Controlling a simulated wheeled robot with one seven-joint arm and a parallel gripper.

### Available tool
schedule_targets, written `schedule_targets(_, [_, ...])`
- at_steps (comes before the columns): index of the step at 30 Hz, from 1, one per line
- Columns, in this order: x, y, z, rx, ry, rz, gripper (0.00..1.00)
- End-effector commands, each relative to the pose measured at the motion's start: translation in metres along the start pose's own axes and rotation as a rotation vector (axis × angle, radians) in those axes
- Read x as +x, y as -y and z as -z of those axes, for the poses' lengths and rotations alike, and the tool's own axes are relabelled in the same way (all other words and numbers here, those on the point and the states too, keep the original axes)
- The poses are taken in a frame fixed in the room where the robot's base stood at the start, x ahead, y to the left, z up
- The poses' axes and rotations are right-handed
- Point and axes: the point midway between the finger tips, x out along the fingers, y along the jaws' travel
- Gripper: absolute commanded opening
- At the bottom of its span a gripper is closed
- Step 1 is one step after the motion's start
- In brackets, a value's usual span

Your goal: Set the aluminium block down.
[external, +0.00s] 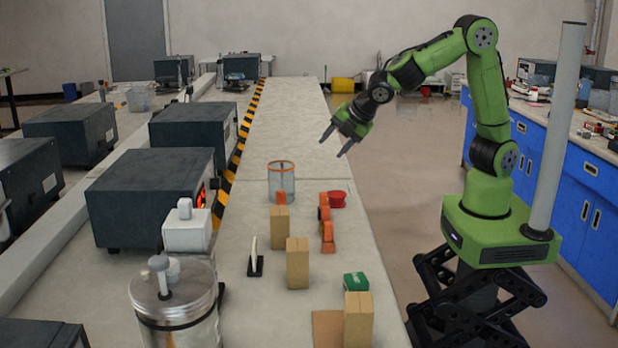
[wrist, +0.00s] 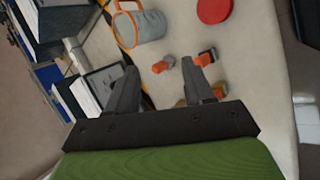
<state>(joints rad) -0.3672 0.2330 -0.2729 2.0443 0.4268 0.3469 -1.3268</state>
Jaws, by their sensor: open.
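My gripper (external: 334,146) is open, its fingers pointing down and left above the right edge of the long pale bench. Nothing shows between its fingers in the wrist view (wrist: 161,78). I cannot make out an aluminium block in either view.
The bench (external: 295,105) is clear at its far end. Dark machines (external: 150,196) line the left.

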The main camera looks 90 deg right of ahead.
Motion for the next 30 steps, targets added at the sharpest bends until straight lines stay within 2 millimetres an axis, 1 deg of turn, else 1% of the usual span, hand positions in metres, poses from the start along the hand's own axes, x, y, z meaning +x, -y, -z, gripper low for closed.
schedule_targets(1, [-0.029, 0.012, -0.013, 0.184, -0.067, 0.04, 0.52])
schedule_targets(2, [-0.045, 0.022, -0.018, 0.293, -0.102, 0.072, 0.52])
schedule_targets(3, [-0.066, 0.037, -0.025, 0.432, -0.143, 0.115, 0.52])
schedule_targets(5, [-0.098, 0.061, -0.034, 0.627, -0.194, 0.177, 0.52])
schedule_targets(6, [-0.119, 0.078, -0.04, 0.748, -0.218, 0.217, 0.52])
schedule_targets(8, [-0.145, 0.106, -0.047, 0.909, -0.238, 0.272, 0.52])
schedule_targets(9, [-0.159, 0.124, -0.051, 1.0, -0.242, 0.302, 0.52])
schedule_targets(12, [-0.182, 0.16, -0.057, 1.17, -0.232, 0.353, 0.52])
schedule_targets(15, [-0.191, 0.179, -0.059, 1.253, -0.217, 0.376, 0.52])
schedule_targets(18, [-0.192, 0.183, -0.059, 1.274, -0.211, 0.383, 0.52])
schedule_targets(23, [-0.192, 0.182, -0.059, 1.273, -0.212, 0.382, 0.52])
schedule_targets(25, [-0.196, 0.179, -0.06, 1.273, -0.213, 0.382, 0.52])
schedule_targets(26, [-0.2, 0.176, -0.061, 1.272, -0.213, 0.382, 0.52])
schedule_targets(30, [-0.229, 0.154, -0.068, 1.272, -0.214, 0.381, 0.52])
